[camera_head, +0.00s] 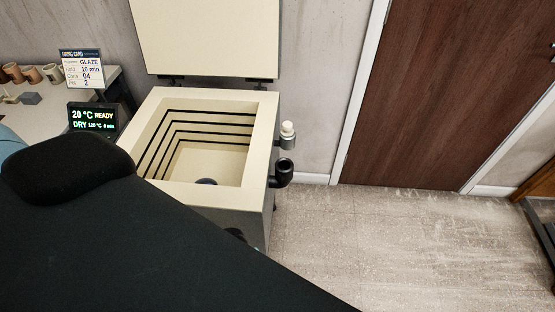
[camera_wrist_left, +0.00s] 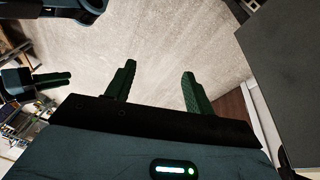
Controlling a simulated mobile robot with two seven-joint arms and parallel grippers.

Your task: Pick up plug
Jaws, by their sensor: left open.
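A small cream-white knob, which looks like the plug (camera_head: 288,129), sits upright on a small grey holder (camera_head: 287,143) at the right side of the open kiln (camera_head: 255,110) in the head view. I cannot make out the plug in the left wrist view. My left gripper (camera_wrist_left: 158,69) is open and empty in the left wrist view, its two green fingers apart over the floor. In the head view my black arm covers the lower left, and I cannot make out the left gripper's fingers. A green finger, apparently of my right gripper (camera_wrist_left: 50,79), shows at the left of the wrist view.
A black pipe elbow (camera_head: 282,172) sticks out of the kiln's right side below the holder. The kiln's lid (camera_head: 207,38) stands raised. A display (camera_head: 93,118) and card (camera_head: 81,68) stand left. The floor (camera_head: 400,230) before the brown door (camera_head: 455,90) is clear.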

